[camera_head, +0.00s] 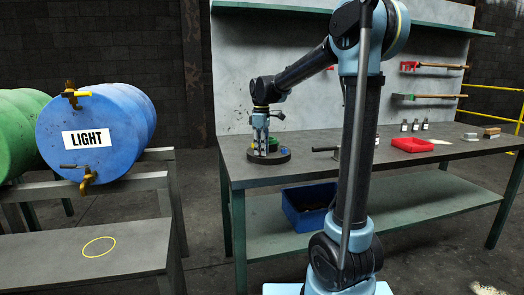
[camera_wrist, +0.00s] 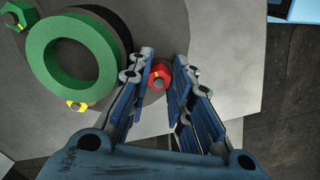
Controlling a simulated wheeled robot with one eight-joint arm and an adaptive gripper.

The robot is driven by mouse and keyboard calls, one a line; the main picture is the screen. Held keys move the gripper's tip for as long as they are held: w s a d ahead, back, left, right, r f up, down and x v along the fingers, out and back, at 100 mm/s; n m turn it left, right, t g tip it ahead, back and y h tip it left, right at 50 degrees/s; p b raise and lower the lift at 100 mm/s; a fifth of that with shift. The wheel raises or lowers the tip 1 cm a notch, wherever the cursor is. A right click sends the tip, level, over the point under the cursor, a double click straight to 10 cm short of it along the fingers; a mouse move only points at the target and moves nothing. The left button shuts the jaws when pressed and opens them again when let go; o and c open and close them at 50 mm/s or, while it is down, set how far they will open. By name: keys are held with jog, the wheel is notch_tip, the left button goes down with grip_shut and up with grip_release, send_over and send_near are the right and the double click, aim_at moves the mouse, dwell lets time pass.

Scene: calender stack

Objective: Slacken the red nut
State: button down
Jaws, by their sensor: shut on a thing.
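The red nut (camera_wrist: 153,78) sits between the two fingers of my gripper (camera_wrist: 166,68) in the wrist view, with a yellow mark on it and a grey stud end at its middle. My gripper is shut on the red nut. In the head view my gripper (camera_head: 262,151) points down at a dark round base (camera_head: 284,158) on the workbench; the red nut cannot be made out there.
In the wrist view a green ring (camera_wrist: 42,53) lies over a black ring, left of my gripper. A yellow nut (camera_wrist: 76,106) and a green nut (camera_wrist: 20,14) are nearby.

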jog(key=shift+w+d, duration=0.15)
jog(key=shift+d, duration=0.05)
jog(key=c, duration=1.7)
grip_release()
jog(key=shift+a+r, duration=0.1)
jog(key=shift+r, duration=3.85)
